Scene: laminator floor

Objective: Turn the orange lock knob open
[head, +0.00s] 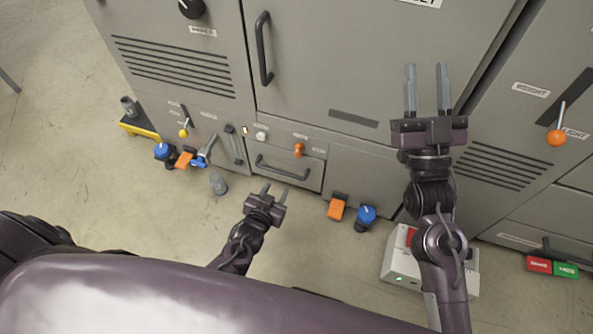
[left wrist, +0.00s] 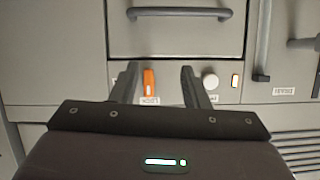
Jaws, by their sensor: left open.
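The orange lock knob (head: 298,150) is on the grey machine front, above the right part of a drawer with a dark bar handle. In the left wrist view, the orange knob (left wrist: 149,82) is an upright bar beside a small label, between my finger lines and nearer the left finger. My left gripper (head: 273,190) is open and empty, below the drawer in the head view and apart from the knob. Its fingers also show in the left wrist view (left wrist: 160,76). My right gripper (head: 426,72) is open and empty, in front of the large grey panel on the right.
A white round button (head: 261,135) sits left of the knob, and the drawer handle (head: 282,168) is just below. A lever with an orange ball (head: 556,137) is far right.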

